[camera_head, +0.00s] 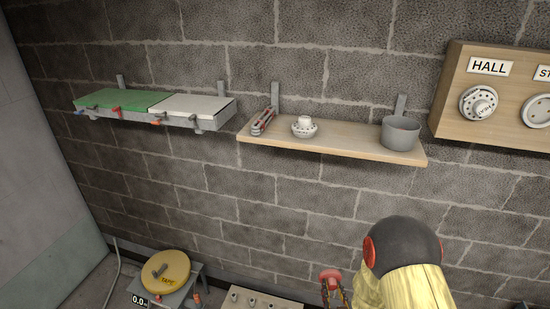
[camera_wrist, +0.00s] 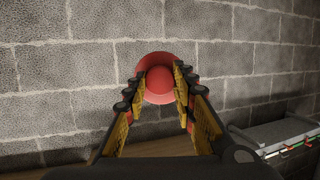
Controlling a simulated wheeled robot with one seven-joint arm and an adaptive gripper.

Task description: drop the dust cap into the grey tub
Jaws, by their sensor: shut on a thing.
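The red dust cap (camera_wrist: 157,62) sits between the two fingers of my gripper (camera_wrist: 161,84) in the wrist view, with its round flange toward the wall. My gripper is shut on it. In the head view the dust cap (camera_head: 330,275) shows at the lower middle, at the fingertips of my gripper (camera_head: 333,287), well below the wooden shelf. The grey tub (camera_head: 401,134) stands upright at the right end of that shelf. Its inside is mostly hidden from this angle.
The wooden shelf (camera_head: 340,147) also bears a white knobbed fitting (camera_head: 305,127) and a red-and-grey tool (camera_head: 263,121). A shelf with green and white panels (camera_head: 125,99) is at left. A HALL panel (camera_head: 488,67) is at right. A yellow tape reel (camera_head: 166,271) is below.

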